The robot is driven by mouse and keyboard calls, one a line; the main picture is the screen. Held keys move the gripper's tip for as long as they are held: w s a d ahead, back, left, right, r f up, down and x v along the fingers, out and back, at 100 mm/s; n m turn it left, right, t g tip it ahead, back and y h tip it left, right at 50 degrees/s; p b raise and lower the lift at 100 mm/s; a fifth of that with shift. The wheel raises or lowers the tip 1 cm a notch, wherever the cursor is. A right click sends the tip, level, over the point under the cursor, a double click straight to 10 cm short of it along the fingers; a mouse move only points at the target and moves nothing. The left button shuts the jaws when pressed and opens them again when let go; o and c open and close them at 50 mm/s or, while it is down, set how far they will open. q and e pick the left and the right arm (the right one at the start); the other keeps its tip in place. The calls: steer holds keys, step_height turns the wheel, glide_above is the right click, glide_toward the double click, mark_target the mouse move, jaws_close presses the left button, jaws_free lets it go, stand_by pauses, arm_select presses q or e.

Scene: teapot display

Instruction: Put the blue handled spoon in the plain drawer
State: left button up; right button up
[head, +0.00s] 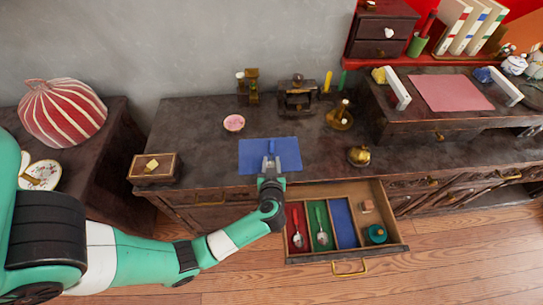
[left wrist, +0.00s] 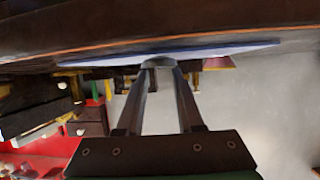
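The blue mat (head: 254,150) lies on the dark counter. The blue handle of the blue handled spoon (head: 277,157) shows on it, beside my fingertips; the rest of the spoon is mostly hidden. My left gripper (head: 270,166) reaches down over the mat. In the left wrist view, the two fingers stand apart, with a grey rounded piece (left wrist: 158,62) between their tips, against the mat (left wrist: 230,49); I cannot tell whether they touch it. An open drawer (head: 348,256) below the counter has red, green and blue compartments; the blue one (head: 343,222) looks empty. My right gripper is not in view.
A red spoon (head: 297,238) and a green spoon (head: 321,236) lie in their compartments, with a teal round item (head: 376,233) at right. A pink dish (head: 234,123), wooden box (head: 153,168) and brass pot (head: 360,155) stand around the mat.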

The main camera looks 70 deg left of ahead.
arm_select(q)
steer(key=p+v, duration=0.4)
steer(key=v, duration=0.5)
steer(key=shift+r, duration=0.15)
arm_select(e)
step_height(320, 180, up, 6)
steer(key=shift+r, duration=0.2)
arm_select(q)
steer(key=shift+a, duration=0.15)
